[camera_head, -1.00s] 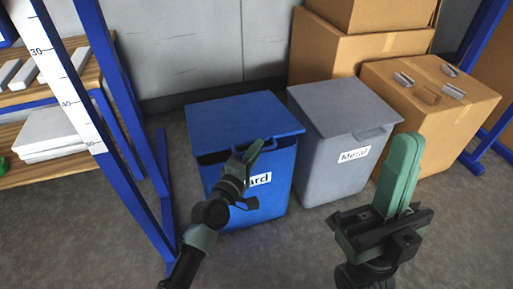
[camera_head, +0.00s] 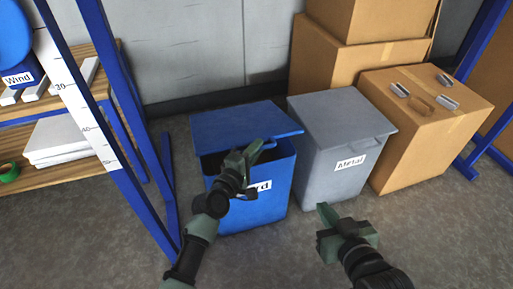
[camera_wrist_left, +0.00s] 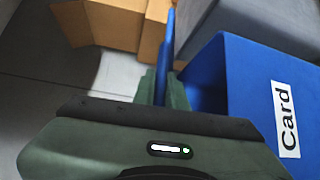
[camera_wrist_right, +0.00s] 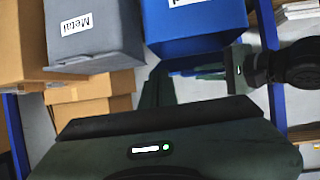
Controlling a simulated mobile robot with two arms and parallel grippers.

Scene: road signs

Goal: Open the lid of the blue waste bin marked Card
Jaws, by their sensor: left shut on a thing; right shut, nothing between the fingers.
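The blue waste bin (camera_head: 262,207) stands left of the grey bin in the head view. Its label is partly hidden by my left arm there, but reads Card in the left wrist view (camera_wrist_left: 285,120). Its blue lid (camera_head: 240,126) is partly raised, with a dark gap under the front edge. My left gripper (camera_head: 256,152) is shut on the lid's front edge; the left wrist view shows the lid (camera_wrist_left: 168,38) edge-on between the fingers. My right gripper (camera_head: 325,222) is shut and empty, in front of the grey bin and apart from it.
A grey bin (camera_head: 325,175) marked Metal, its lid down, stands close beside the blue bin. Cardboard boxes (camera_head: 415,150) are right of it and behind. A blue-framed shelf (camera_head: 135,110) stands close on the left. Floor in front is free.

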